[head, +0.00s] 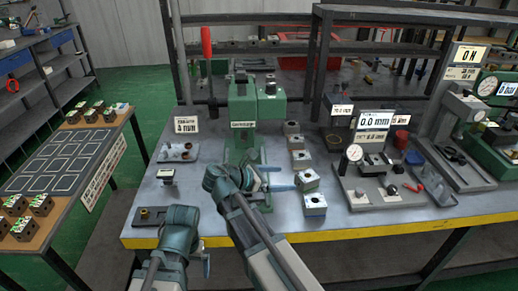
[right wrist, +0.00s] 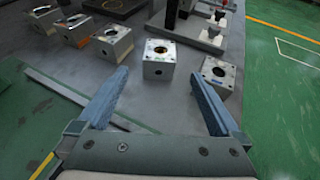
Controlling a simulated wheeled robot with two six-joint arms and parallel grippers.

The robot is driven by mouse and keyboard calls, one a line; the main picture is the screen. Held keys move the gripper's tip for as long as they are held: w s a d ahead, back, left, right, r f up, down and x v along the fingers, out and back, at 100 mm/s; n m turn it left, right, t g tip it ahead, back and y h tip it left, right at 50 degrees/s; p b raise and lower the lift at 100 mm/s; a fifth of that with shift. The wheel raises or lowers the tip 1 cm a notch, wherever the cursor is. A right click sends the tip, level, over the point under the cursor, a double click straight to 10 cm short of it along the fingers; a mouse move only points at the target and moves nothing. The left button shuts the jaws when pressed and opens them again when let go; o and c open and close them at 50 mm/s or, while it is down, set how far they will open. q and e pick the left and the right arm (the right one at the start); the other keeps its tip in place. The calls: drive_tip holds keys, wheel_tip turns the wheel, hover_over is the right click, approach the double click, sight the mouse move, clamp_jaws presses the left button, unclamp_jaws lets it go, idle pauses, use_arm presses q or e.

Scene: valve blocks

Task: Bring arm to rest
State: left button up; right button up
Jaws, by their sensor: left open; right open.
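My right gripper (head: 278,178) is over the workbench, beside the row of valve blocks, with its blue fingers apart. In the right wrist view, the right gripper (right wrist: 160,76) is open and nothing is between its fingers. A valve block (right wrist: 160,69) stands just beyond the fingertips, apart from them, and another block (right wrist: 218,79) is to its right. In the head view the nearest block (head: 314,205) of the row is right of this gripper. My left gripper (head: 204,260) is low at the bench's front edge, partly hidden by its own arm; no held object shows.
A green press (head: 241,120) with a red-handled lever stands behind my right arm. A dial gauge stand (head: 354,165) is to the right. A small plate (head: 150,216) lies near the front edge. A side table (head: 62,162) at left holds several blocks around marked squares.

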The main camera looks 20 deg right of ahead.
sight(305, 178)
drive_tip(key=b+x, duration=0.4)
drive_tip(key=x, duration=0.7)
drive_tip(key=shift+d+f, duration=0.15)
drive_tip(key=shift+f, duration=0.1)
drive_tip(key=shift+d+f+b, duration=0.15)
drive_tip(key=shift+b, duration=0.2)
